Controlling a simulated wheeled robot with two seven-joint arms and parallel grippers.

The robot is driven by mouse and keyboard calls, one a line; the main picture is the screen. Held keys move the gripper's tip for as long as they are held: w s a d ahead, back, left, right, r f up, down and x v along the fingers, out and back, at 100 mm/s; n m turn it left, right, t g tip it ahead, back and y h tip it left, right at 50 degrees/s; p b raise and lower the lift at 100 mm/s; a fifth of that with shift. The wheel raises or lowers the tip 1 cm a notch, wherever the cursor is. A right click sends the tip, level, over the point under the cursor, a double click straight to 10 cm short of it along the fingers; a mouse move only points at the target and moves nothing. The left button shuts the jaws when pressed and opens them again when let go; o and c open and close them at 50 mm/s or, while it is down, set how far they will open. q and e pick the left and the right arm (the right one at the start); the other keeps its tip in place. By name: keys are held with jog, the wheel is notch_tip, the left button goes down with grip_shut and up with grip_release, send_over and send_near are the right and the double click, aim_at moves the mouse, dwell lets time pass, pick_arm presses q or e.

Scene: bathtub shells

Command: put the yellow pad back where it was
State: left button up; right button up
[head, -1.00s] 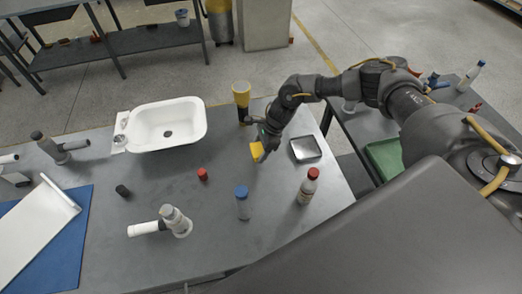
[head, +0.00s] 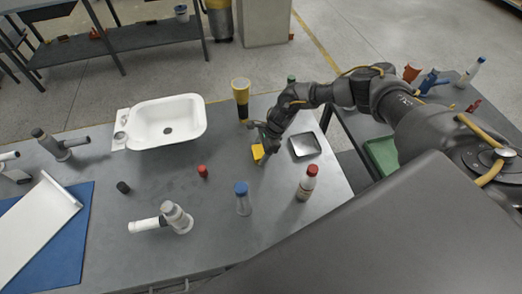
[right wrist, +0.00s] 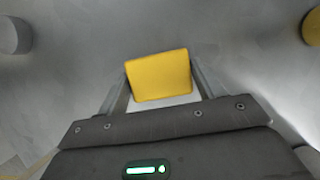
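The yellow pad (head: 258,152) is at my right gripper (head: 264,146) in the head view, over the right part of the grey table, left of the metal tray. In the right wrist view the yellow pad (right wrist: 159,76) sits between the two fingers of my right gripper (right wrist: 160,80), with a finger against each side. A pale strip shows along its near edge. The gripper looks shut on it. I cannot tell whether the pad touches the table. My left gripper is not in view.
The shallow metal tray (head: 305,146) lies just right of the gripper. A white basin (head: 166,122) is left. The table around the small red object (head: 203,171) is clear.

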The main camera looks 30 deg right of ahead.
jog(key=o, duration=0.3)
jog(key=shift+r, duration=0.1)
jog(key=shift+r, duration=0.25)
jog(key=shift+b+v, duration=1.35)
jog(key=shift+v, duration=4.55)
jog(key=shift+f, duration=0.1)
